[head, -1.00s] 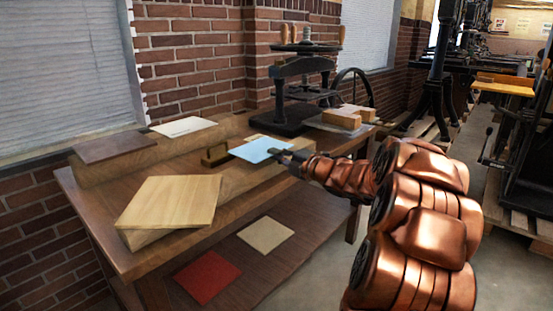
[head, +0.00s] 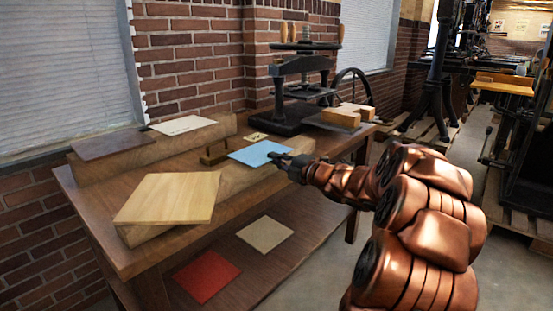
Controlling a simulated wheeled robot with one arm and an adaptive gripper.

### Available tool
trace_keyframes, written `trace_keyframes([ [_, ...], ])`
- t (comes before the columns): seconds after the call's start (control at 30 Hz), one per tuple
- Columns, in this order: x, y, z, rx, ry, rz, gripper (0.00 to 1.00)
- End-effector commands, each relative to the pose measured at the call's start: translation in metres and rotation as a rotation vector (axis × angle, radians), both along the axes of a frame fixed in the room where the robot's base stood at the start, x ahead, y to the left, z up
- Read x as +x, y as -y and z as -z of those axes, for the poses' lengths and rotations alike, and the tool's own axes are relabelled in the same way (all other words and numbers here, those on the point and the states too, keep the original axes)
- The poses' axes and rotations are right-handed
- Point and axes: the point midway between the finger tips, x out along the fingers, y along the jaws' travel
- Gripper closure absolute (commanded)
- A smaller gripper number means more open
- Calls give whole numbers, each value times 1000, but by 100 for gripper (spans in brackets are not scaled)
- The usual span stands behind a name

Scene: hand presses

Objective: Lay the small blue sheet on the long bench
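The small blue sheet (head: 250,152) lies level at the top of a long, low wooden block (head: 232,194) near the front of the brown wooden table (head: 92,214). I cannot tell whether its whole underside touches the wood. My gripper (head: 277,157) is at the sheet's right corner, with its dark fingertips overlapping that corner. The fingers are too small to tell whether they are open or shut on the sheet.
A pale wooden board (head: 168,197) lies on the block's left end. A dark hand press (head: 295,115) stands behind. Wooden blocks (head: 342,117) sit right of it. A red sheet (head: 206,276) and a cream sheet (head: 265,234) lie on the lower shelf. A small yellowish card (head: 257,137) is behind the blue sheet.

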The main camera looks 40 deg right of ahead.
Motion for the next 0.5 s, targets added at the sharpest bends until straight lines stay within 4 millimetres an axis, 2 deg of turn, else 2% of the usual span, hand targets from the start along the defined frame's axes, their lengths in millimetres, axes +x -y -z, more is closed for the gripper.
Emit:
trace_keyframes([
  [0.03,0,-2,18,1,-32,-4,100],
  [0.5,0,-1,23,3,-40,-1,100],
])
